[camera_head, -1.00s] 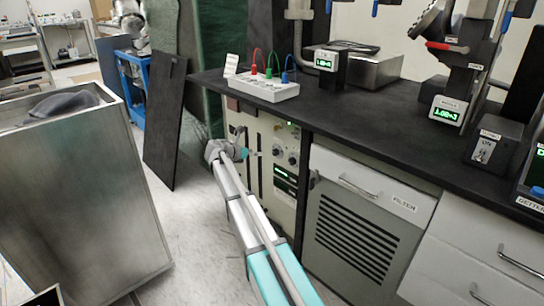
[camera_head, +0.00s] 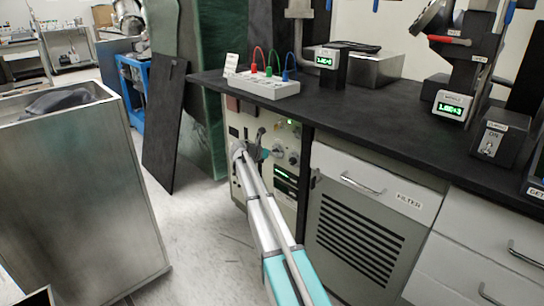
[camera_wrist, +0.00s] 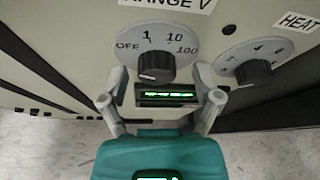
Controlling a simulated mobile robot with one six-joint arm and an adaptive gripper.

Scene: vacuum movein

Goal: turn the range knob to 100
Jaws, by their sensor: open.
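The range knob (camera_wrist: 157,66) is a black knob on a round grey dial marked OFF, 1, 10 and 100, under a partly cut-off "RANGE V" label (camera_wrist: 168,3). Which mark it points to is hard to tell. My gripper (camera_wrist: 161,98) is open and empty in the wrist view, its fingers spread to the lower left and lower right of the knob, apart from it.
A second dial labelled HEAT (camera_wrist: 254,70) sits close to the right of the range dial. A green-lit display (camera_wrist: 168,95) is just below the knob. The black bench top (camera_head: 380,130) overhangs the panel. A metal bin (camera_head: 85,190) stands at the left.

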